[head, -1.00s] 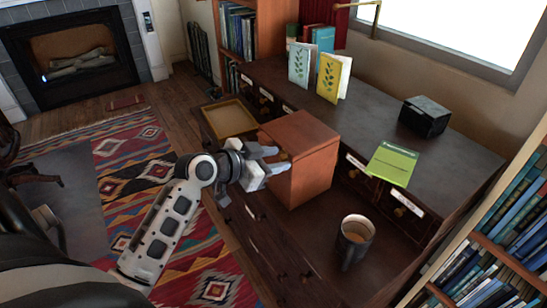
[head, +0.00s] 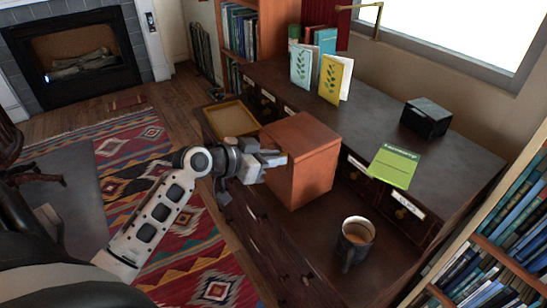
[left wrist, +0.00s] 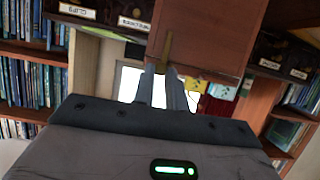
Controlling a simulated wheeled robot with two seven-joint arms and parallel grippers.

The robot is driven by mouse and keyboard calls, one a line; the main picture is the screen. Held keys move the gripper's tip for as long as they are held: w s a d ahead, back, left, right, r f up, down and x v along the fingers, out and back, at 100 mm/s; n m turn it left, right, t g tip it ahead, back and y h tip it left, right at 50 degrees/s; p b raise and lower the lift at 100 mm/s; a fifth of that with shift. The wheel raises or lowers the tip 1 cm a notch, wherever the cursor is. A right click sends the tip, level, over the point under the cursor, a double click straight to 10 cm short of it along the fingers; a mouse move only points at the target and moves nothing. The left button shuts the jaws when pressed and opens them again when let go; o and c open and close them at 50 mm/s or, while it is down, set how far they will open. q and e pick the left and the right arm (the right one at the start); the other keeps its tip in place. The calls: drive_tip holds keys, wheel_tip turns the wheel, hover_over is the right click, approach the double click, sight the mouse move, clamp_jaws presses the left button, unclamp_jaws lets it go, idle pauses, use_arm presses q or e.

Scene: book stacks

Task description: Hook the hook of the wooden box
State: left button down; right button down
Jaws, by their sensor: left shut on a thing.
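The wooden box (head: 308,172) is a reddish-brown cube standing on the dark desk, with its lid down. My left gripper (head: 276,159) is at the box's left-hand face, its fingers close together. In the left wrist view, the box (left wrist: 215,28) fills the top middle. A narrow brass hook (left wrist: 166,46) lies against its face, and its end reaches down between the tips of my left gripper (left wrist: 162,72). The gripper is shut on this hook. In the head view the fingers hide the hook. Whether the hook is latched cannot be seen. My right gripper is not in view.
A shallow tray (head: 231,118) lies left of the box. A dark mug (head: 354,241) stands in front on the right. A green booklet (head: 394,166), a black box (head: 426,117) and two upright cards are on the raised desk part. Bare desk lies between box and mug.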

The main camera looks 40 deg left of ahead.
use_arm(q)
drive_tip(key=c, duration=1.4)
unclamp_jaws()
drive_tip(key=shift+c, duration=0.2)
drive_tip(key=b+v, duration=0.2)
drive_tip(key=v, duration=1.4)
drive_tip(key=shift+f, duration=0.1)
drive_tip(key=s+d+f+n+g+y, duration=0.1)
drive_tip(key=d+f, duration=0.2)
drive_tip(key=f, duration=0.5)
drive_tip(key=d+f+n+g+y, duration=0.1)
drive_tip(key=d+f+n+y, duration=0.15)
drive_tip(key=f, duration=0.65)
drive_tip(key=s+d+f+m, duration=0.1)
drive_tip(key=s+d+f, duration=0.1)
drive_tip(key=d, duration=0.6)
drive_tip(key=s+d+f+m+h, duration=0.1)
drive_tip(key=s+d+f, duration=0.1)
drive_tip(key=d+f, duration=0.3)
drive_tip(key=d, duration=0.3)
drive_tip(key=shift+d, duration=0.3)
